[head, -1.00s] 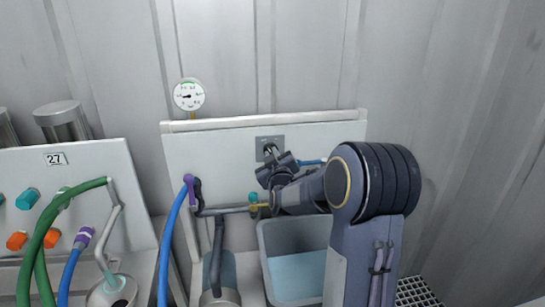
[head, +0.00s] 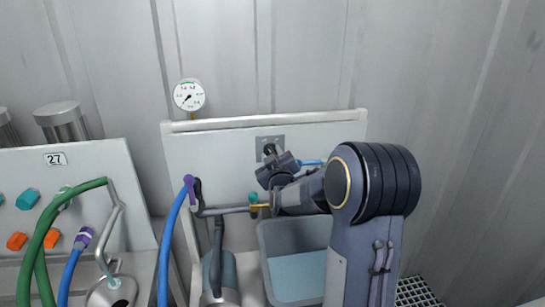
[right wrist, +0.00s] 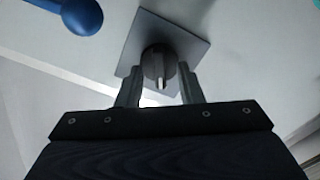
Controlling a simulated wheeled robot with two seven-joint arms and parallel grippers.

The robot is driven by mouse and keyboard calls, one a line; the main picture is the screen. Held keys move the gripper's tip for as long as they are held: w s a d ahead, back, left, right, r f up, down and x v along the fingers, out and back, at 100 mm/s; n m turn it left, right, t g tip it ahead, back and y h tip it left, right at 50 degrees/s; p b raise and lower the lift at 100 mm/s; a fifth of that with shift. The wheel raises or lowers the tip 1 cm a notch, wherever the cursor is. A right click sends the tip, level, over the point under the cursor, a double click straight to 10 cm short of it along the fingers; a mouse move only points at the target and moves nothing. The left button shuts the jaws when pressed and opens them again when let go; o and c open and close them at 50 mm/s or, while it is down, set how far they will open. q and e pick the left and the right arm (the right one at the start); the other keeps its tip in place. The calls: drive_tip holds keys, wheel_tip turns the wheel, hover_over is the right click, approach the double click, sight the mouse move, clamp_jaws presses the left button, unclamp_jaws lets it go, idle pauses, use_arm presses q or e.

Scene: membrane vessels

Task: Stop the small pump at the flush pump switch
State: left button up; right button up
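The flush pump switch is a dark rotary knob (right wrist: 158,66) on a square grey plate (head: 263,143) on the white back panel. In the right wrist view its pale pointer mark faces down toward my gripper. My right gripper (head: 270,165) is at the switch. In the wrist view the fingers of my right gripper (right wrist: 160,88) stand on either side of the knob, with a narrow gap to its handle, so they look open. A round pressure gauge (head: 189,95) above the panel has its needle pointing to the lower left. My left gripper is not in view.
A grey-blue bin (head: 297,270) stands below the switch. A pipe (head: 228,210) with a brass valve (head: 258,206) and a blue hose (head: 172,240) are to its left. A panel marked 27 (head: 55,159) with green hoses is at the far left.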

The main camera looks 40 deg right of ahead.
drive_tip(key=v, duration=0.7)
drive_tip(key=shift+s+a, duration=0.2)
drive_tip(key=shift+s, duration=0.15)
drive_tip(key=s+a+r+m+g+y+p, duration=0.15)
drive_tip(key=s+a+g+y+p, duration=0.3)
drive_tip(key=s+a+y, duration=0.75)
drive_tip(key=s+a+f+g+p, duration=0.2)
drive_tip(key=s+a+g, duration=0.3)
drive_tip(key=s+a, duration=0.6)
drive_tip(key=s, duration=0.3)
drive_tip(key=shift+s+f+y+p, duration=0.2)
drive_tip(key=shift+s+y+p, duration=0.05)
drive_tip(key=shift+y+p, duration=0.1)
drive_tip(key=shift+a+m+g, duration=0.15)
drive_tip(key=shift+m+g, duration=0.1)
